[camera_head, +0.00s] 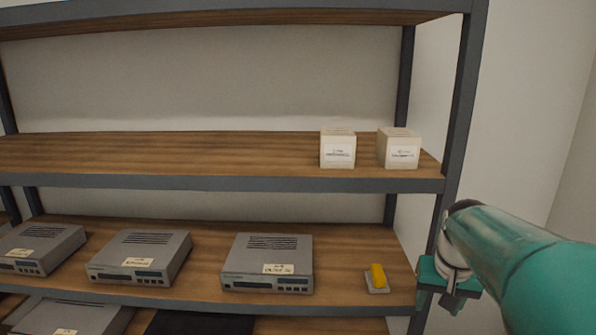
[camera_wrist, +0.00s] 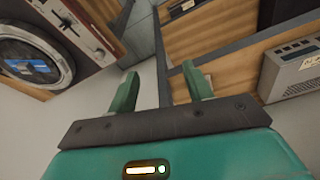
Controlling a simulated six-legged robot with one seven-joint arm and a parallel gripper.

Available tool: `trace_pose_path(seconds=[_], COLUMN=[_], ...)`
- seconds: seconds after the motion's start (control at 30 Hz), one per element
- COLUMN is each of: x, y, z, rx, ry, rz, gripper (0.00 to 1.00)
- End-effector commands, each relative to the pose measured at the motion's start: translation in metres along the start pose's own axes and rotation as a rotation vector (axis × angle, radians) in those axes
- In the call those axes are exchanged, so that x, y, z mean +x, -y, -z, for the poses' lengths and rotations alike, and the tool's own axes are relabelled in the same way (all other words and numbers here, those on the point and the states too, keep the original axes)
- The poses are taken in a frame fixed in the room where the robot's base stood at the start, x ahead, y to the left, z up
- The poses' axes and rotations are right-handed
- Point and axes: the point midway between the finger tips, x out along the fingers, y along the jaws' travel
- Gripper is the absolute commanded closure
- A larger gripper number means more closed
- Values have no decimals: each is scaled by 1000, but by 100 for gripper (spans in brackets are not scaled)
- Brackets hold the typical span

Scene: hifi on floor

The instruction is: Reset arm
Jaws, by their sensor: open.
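My gripper (camera_wrist: 162,80) is open and empty in the wrist view, its two green fingers apart with nothing between them. In the head view my gripper (camera_head: 447,298) is at the right, by the shelf's right front post. My teal arm comes in from the right edge. The fingertips are small and partly unclear in the head view.
A metal-framed shelf (camera_head: 200,184) with wooden boards fills the head view. Two white boxes (camera_head: 338,150) (camera_head: 399,149) stand on the middle board. Grey devices (camera_head: 267,263) and a small yellow-topped item (camera_head: 377,277) are below. A turntable-like device (camera_wrist: 35,62) shows in the wrist view.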

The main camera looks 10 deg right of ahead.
Motion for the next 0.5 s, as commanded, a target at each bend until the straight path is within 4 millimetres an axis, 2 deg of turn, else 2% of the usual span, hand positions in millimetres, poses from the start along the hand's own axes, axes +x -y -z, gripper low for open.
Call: trace_pose_path(seconds=[0.03,0.2,0.4,0.5], x=[-9,-28,-38,-38], y=[20,73,116,129], z=[-14,-63,-127,-155], rx=[-45,-177,-327,-389], ry=[-28,-107,-198,-236], rz=[10,46,97,122], gripper=[50,50,50,50])
